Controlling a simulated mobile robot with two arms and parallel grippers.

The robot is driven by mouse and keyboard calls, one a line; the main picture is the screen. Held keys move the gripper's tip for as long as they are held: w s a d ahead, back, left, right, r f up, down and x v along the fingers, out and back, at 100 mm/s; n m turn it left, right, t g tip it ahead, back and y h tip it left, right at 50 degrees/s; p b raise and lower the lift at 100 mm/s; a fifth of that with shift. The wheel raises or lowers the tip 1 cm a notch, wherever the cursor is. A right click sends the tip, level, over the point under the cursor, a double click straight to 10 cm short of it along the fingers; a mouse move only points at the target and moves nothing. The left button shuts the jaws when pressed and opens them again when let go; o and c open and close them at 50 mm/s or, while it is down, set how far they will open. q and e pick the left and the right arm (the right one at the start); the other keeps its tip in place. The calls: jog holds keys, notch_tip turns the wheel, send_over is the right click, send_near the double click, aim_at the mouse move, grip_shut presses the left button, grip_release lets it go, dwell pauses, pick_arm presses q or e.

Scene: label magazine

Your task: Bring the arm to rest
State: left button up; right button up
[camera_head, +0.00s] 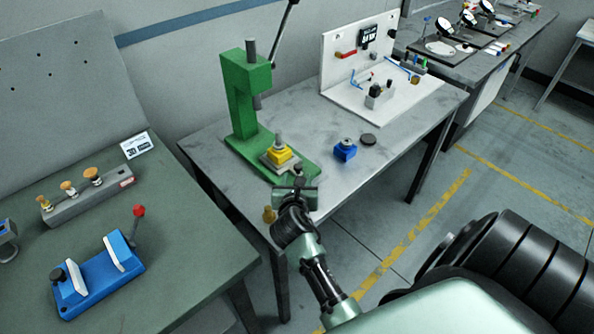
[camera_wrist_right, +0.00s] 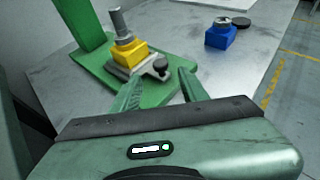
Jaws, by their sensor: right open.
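My right arm reaches up from the bottom of the head view, and its gripper (camera_head: 298,180) is at the front edge of the green press base. In the right wrist view the two green fingers of the right gripper (camera_wrist_right: 158,88) are spread apart with nothing between them. They point at the press base, just in front of a grey block with a dark knob (camera_wrist_right: 160,66). A yellow block (camera_wrist_right: 129,52) with a metal post on top sits on the press base, beyond the fingertips. My left gripper shows in neither view.
The green press (camera_head: 245,95) stands on the grey table (camera_head: 205,130). A blue block (camera_head: 345,151) and dark disc (camera_head: 368,139) lie right of it. A white board fixture (camera_head: 345,60) is behind. A blue fixture (camera_head: 98,277) is on the left table. Floor at right is open.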

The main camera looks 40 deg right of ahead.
jog(key=shift+s, duration=0.1)
dwell(0.5)
jog(key=s+m, duration=0.2)
jog(key=s+a+f+m+g+y, duration=0.1)
jog(key=m, duration=0.2)
jog(key=s+a+m, duration=0.1)
jog(key=s+m, duration=0.1)
jog(key=shift+s+f+m, duration=0.3)
jog(key=shift+s+f, duration=0.05)
jog(key=shift+f, duration=0.05)
jog(key=s+a+f+m+g+y, duration=0.1)
jog(key=s+a+m+g+y, duration=0.25)
jog(key=s+a+m, duration=0.55)
jog(key=s+a+m+g+y, duration=0.2)
jog(key=s+a+m+y, duration=0.3)
jog(key=s+a+m, duration=0.5)
jog(key=s+d+f+n+g+b, duration=0.1)
jog(key=s+d+f, duration=0.1)
jog(key=f, duration=1.3)
jog(key=s+d+f+g+b, duration=0.1)
jog(key=s+d+f, duration=0.1)
jog(key=f, duration=1.3)
jog(key=s+d+f+b, duration=0.2)
jog(key=s+f, duration=1.4)
jog(key=shift+d+f+g+h, duration=0.3)
jog(key=shift+f+g+h, duration=0.05)
jog(key=shift+f, duration=0.05)
